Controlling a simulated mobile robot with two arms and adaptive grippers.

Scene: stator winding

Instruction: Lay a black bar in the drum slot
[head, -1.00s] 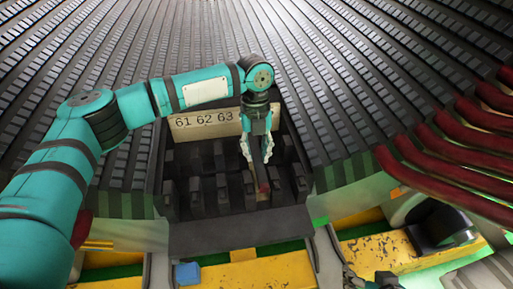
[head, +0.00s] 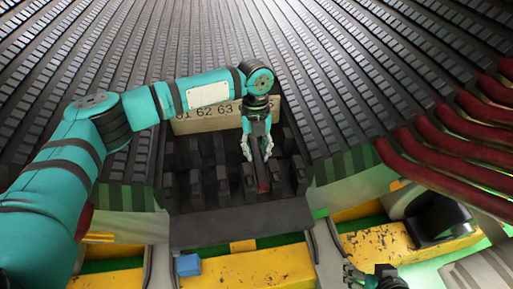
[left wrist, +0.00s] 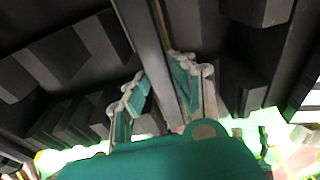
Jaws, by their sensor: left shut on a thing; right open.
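My left gripper (head: 257,148) is shut on a black bar (head: 262,171) with a reddish near end, over the right part of the dark rack (head: 240,219). The left wrist view shows the bar (left wrist: 150,42) as a long grey-black strip between the fingers (left wrist: 160,92). Whether the bar touches the rack is unclear. The drum (head: 370,90) fills the background with long ribbed rows and dark slots between them. My right gripper (head: 363,274) is open and empty at the bottom edge, partly cut off.
Several black upright blocks (head: 195,184) stand in rows in the rack, close around my left gripper. A number plate (head: 207,118) is behind them. Dark red curved bars (head: 450,175) hang at right. A blue block (head: 188,265) sits on the worn yellow beam (head: 270,268) in front.

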